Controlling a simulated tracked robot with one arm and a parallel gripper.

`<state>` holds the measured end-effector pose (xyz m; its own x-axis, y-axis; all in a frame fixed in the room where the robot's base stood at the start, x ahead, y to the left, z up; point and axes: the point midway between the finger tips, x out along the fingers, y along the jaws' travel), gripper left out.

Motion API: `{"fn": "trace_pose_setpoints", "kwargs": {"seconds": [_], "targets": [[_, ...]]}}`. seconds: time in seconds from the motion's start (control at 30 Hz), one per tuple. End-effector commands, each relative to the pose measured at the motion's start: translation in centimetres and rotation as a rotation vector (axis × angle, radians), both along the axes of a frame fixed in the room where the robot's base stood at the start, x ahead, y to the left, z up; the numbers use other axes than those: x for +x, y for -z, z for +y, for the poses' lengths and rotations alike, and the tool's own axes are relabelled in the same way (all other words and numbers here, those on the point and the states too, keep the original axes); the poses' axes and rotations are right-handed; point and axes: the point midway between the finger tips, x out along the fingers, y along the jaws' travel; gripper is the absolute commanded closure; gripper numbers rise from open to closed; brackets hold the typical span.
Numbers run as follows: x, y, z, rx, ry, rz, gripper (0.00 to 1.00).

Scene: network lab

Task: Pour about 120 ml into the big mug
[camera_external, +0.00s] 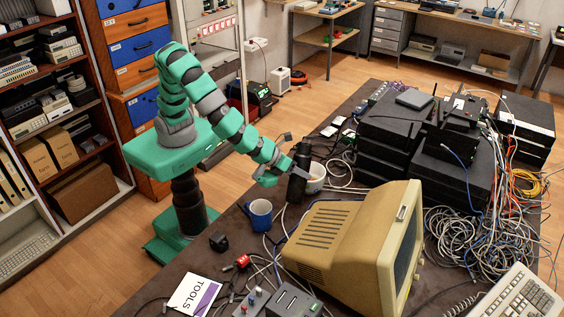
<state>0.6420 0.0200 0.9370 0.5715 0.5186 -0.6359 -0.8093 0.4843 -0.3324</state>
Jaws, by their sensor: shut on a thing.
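My gripper (292,168) is at the end of the green and grey arm, over the near edge of the table. It is shut on a dark bottle-like container (297,187), which looks roughly upright, perhaps slightly tilted. A white mug (316,178) stands just right of the container and is partly hidden by it. I cannot tell whether the two touch. A blue mug (260,214) stands upright on the table, in front and to the left of the container. The picture does not make clear which is the big mug. Liquid and fill levels cannot be seen.
A beige monitor (345,235) stands right of the blue mug. Cables lie around the mugs. Stacked black devices (395,135) fill the back right. A small black box (218,241) and a TOOLS card (194,295) lie at front left. Bare table shows left of the blue mug.

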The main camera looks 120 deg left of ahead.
Motion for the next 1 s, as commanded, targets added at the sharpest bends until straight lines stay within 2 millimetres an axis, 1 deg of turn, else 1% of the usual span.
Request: {"fn": "trace_pose_setpoints", "kwargs": {"seconds": [0.2, 0.47, 0.7, 1.0], "targets": [[0.1, -0.4, -0.3, 0.13, 0.003, 0.028, 0.86], [0.0, -0.3, -0.2, 0.268, -0.001, 0.058, 0.86], [0.0, -1.0, -0.2, 0.385, -0.003, 0.082, 0.86], [0.1, -1.6, -0.1, 0.462, -0.006, 0.094, 0.86]]}}
